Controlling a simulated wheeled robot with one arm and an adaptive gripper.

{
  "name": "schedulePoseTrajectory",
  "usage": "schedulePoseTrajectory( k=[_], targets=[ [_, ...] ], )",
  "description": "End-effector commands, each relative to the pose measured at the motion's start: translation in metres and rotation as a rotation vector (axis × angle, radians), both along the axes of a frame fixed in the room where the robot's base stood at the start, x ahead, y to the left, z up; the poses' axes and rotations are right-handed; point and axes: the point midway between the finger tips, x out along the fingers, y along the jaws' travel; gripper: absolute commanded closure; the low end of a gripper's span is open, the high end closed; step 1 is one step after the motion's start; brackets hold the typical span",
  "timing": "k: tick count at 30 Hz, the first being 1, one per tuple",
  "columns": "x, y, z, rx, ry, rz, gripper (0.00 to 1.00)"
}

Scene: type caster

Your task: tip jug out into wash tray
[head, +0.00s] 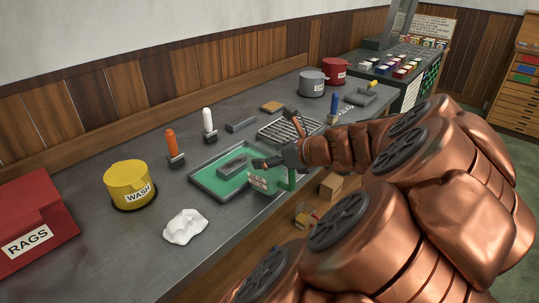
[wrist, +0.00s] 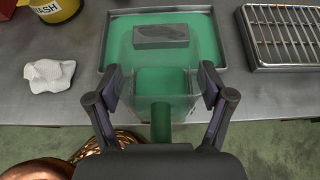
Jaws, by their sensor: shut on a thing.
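The wash tray (head: 197,190) is a shallow grey tray with a green inside, on the bench. A dark grey block (head: 233,166) lies in it, and it also shows in the wrist view (wrist: 160,42). The jug (head: 262,182) is see-through with a pale label and a green handle (wrist: 161,122). My gripper (head: 291,157) is shut on the jug, with one finger on each side in the wrist view (wrist: 160,90). The jug is over the tray's near side. Green shows low in the jug, seemingly liquid. I cannot tell its exact tilt.
A wire rack (head: 288,128) stands right beside the tray. A crumpled white rag (head: 185,226) and a yellow WASH pot (head: 128,183) are to the left. Orange (head: 172,146) and white (head: 208,124) handled tools stand behind. The bench's front edge runs just below the tray.

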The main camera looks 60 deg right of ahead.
Motion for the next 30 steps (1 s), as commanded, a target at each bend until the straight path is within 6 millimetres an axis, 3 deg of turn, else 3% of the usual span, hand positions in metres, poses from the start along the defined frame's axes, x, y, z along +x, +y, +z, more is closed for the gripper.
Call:
schedulePoseTrajectory(
  k=[30],
  targets=[
    [0.0017, -0.0014, 0.005, 0.014, 0.041, -0.004, 0.74]
  ],
)
